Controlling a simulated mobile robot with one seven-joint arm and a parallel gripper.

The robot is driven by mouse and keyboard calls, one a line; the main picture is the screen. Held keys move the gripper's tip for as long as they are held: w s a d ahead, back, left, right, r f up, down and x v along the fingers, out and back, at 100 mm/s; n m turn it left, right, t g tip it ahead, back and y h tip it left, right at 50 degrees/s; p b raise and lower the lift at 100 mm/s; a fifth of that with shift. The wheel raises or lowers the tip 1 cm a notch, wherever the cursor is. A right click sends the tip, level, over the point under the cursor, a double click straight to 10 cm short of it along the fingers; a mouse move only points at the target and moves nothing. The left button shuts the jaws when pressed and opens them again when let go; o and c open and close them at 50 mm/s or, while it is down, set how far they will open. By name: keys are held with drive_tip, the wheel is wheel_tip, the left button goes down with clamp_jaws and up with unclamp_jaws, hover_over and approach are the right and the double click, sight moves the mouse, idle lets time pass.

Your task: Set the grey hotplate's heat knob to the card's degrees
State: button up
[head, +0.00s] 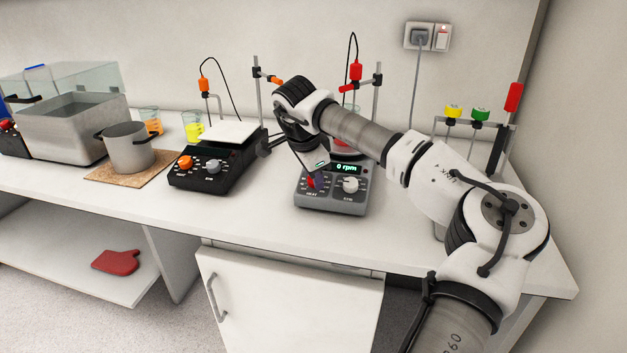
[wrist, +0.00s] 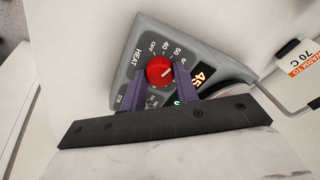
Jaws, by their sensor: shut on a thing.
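The grey hotplate (head: 331,208) stands on the bench under my arm in the head view; its grey panel also fills the middle of the wrist view (wrist: 205,48). Its red heat knob (wrist: 159,70) sits between my gripper's purple fingers (wrist: 158,85), which are shut on it; the knob also shows in the head view (head: 311,183). The dial reads OFF, 40, 50 and up; the pointer's exact setting is hard to tell. An orange display beside it reads 45. The card (wrist: 303,61) at the right of the wrist view reads "WARM TO 70 C".
The hotplate's white stir knob (head: 350,184) sits right of the heat knob, below a "0 rpm" display. A black hotplate (head: 206,178) with an orange knob stands to the left. A steel pot (head: 130,150) is farther left. A rack with colored-topped items (head: 480,116) stands at right.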

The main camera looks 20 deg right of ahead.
drive_tip(key=m+b, duration=0.1)
drive_tip(key=m, duration=0.4)
drive_tip(key=shift+m+b, duration=0.4)
drive_tip(key=m+b, duration=0.1)
drive_tip(key=m, duration=0.4)
drive_tip(key=shift+w+m+g, duration=0.1)
drive_tip(key=shift+m+g, duration=0.2)
drive_tip(key=shift+g, duration=0.1)
drive_tip(key=shift+m, duration=0.3)
drive_tip(key=o, duration=1)
drive_tip(key=shift+c, duration=0.2)
drive_tip(key=shift+r, duration=0.1)
drive_tip(key=v, duration=1.3)
drive_tip(key=shift+d+r+b, duration=0.15)
drive_tip(key=shift+r+b, duration=0.2)
drive_tip(key=shift+r, duration=0.05)
